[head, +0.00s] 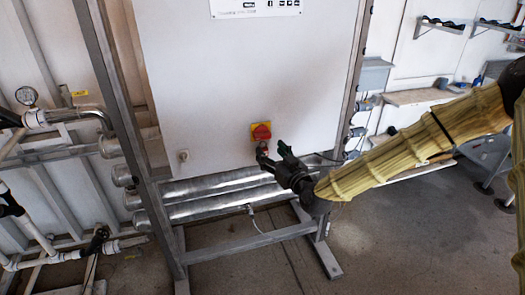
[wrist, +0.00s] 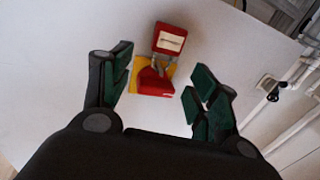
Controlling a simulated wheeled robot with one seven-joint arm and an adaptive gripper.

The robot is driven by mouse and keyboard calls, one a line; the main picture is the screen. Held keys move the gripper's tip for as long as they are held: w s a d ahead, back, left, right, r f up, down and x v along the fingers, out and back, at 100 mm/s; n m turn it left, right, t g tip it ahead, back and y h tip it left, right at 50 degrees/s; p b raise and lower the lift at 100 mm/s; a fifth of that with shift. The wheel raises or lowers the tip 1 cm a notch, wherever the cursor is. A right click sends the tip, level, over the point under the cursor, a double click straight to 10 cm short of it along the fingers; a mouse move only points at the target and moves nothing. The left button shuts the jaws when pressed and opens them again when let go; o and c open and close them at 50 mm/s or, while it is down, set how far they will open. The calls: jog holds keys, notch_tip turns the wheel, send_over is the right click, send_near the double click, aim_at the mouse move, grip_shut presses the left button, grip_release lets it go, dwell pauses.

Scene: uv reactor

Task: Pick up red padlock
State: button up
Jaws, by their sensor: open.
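The red padlock (wrist: 169,40) has a red body with a pale label and a grey shackle. In the wrist view it is at the top middle, its shackle at a red rotary switch (wrist: 152,82) on a yellow plate. In the head view the switch (head: 262,131) is low on the white cabinet door, and I cannot make out the padlock, which seems hidden by my gripper (head: 272,150). My gripper is open and empty in front of the door. In the wrist view its green-padded fingers (wrist: 165,66) stand apart on either side of the padlock and switch, without visible contact.
The white cabinet (head: 225,75) stands in a metal frame, with horizontal steel tubes (head: 225,187) below. White pipes and a gauge (head: 26,96) are at the left. A workbench (head: 420,96) is at the back right. The floor at right is mostly clear.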

aim_at(266, 149)
jog(key=shift+p+x, duration=0.35)
jog(key=shift+x, duration=1.35)
jog(key=shift+c, duration=0.2)
jog(key=c, duration=1.1)
jog(key=shift+s, duration=0.15)
